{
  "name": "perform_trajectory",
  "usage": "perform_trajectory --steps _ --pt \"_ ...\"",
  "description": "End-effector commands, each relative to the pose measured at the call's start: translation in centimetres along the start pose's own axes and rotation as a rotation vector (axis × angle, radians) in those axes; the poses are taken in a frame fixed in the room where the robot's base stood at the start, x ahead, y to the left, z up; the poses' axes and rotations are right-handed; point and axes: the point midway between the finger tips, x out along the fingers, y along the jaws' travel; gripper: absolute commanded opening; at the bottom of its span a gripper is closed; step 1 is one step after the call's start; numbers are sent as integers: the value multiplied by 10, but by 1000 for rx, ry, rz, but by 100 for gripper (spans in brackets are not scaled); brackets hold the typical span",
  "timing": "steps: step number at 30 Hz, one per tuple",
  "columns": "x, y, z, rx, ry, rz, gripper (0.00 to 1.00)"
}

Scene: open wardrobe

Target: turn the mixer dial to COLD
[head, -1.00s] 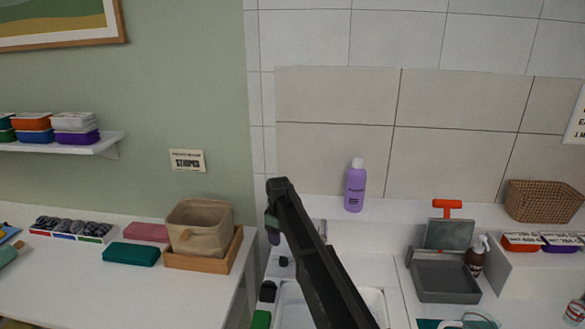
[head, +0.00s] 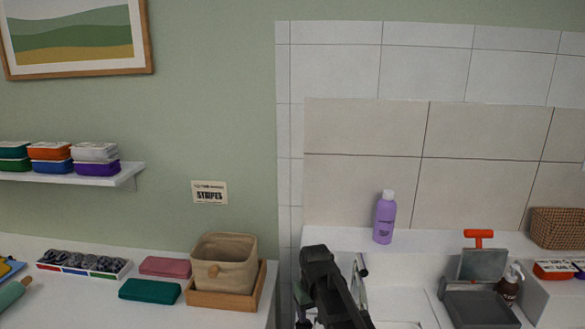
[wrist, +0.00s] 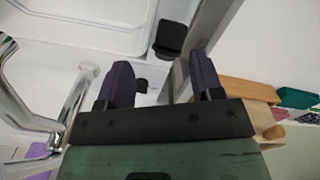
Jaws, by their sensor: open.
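My gripper (wrist: 160,68) is open in the wrist view, with two dark fingers apart and nothing held between them. A small dark knob-like piece (wrist: 141,85) shows between the fingers, on the white surface beyond; it may be the mixer dial, but no COLD mark or pointer is readable. The chrome tap (wrist: 70,105) stands left of the fingers in the wrist view. It also shows in the head view (head: 361,282), just right of my arm. In the head view my arm hides the dial area, and my fingertips are not visible.
The white sink basin (wrist: 85,22) lies beyond the fingers, with a black object (wrist: 170,38) near its edge. A purple bottle (head: 385,218) stands on the back ledge. A wooden tray (head: 264,290) with a fabric bin (head: 225,262) sits on the left counter.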

Motion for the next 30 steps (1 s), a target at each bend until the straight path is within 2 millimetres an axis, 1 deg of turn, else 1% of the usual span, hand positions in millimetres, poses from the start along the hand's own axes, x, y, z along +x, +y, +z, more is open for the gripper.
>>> perform_trajectory --steps 1,2,3,6,7,9,12,30 --pt "0 7 45 66 0 0 60" --pt "0 13 69 113 0 0 60" --pt "0 20 100 171 0 0 60" --pt "0 33 162 271 0 0 60" --pt "0 37 174 286 0 0 60" --pt "0 45 191 317 0 0 60" --pt "0 56 190 341 0 0 60" --pt "0 56 189 336 0 0 60"
